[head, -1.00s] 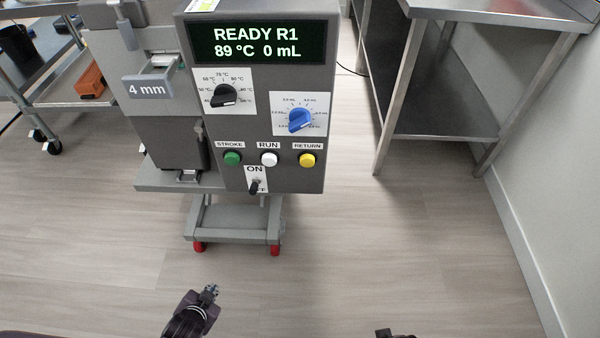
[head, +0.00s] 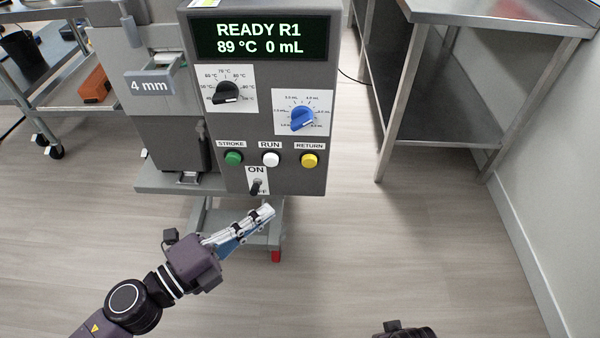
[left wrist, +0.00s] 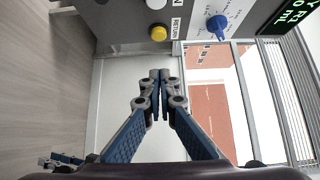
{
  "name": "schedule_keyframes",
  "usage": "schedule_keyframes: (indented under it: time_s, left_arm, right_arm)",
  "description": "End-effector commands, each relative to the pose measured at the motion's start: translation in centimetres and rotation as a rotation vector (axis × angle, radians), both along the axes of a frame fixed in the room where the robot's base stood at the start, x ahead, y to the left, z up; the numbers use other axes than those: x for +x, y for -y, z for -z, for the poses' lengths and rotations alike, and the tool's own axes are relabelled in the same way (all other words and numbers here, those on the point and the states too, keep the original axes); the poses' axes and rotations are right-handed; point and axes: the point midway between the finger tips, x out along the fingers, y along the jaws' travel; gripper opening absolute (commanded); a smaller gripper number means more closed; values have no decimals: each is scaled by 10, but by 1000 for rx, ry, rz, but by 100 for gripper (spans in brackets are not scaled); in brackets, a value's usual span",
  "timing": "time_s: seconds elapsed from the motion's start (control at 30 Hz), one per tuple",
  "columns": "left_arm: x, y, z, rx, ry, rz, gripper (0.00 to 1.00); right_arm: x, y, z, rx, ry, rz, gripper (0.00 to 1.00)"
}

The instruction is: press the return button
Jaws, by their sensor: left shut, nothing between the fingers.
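The yellow return button (head: 309,160) is on the front panel of the grey depositor (head: 300,183), at the right end of a row under the label RETURN. It also shows in the left wrist view (left wrist: 158,33), above and apart from my fingertips. My left gripper (head: 268,211) is shut and empty, below and left of the button in the head view, under the panel's lower edge. In the left wrist view its fingertips (left wrist: 159,76) are together. Only a dark part of my right arm shows at the bottom edge of the head view; its fingers cannot be made out.
A white RUN button (head: 271,160) and a green STROKE button (head: 233,159) sit beside it. A toggle switch (head: 256,187) is just below them. The display (head: 260,38) reads READY R1, 89 °C, 0 mL. A steel table (head: 440,135) stands at right.

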Motion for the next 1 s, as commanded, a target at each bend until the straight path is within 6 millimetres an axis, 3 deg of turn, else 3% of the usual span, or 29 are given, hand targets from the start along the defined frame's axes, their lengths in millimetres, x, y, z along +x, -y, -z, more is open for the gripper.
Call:
schedule_keyframes:
  time_s: [0.23, 0.8, 0.9, 1.0]
  left_arm:
    - [6, 4, -1, -2, 1, -2, 0]
    - [64, 61, -3, -4, 1, -3, 0]
    - [74, 72, -3, -2, 2, -3, 0]
    - [91, 70, 0, -1, 1, -5, 0]
  right_arm:
    - [-2, 0, 2, -1, -3, 0, 27]
    - [-41, 5, 78, -5, -51, -9, 27]
    - [-50, 7, 89, -6, -58, -11, 27]
    - [-48, 6, 89, -5, -52, -11, 27]
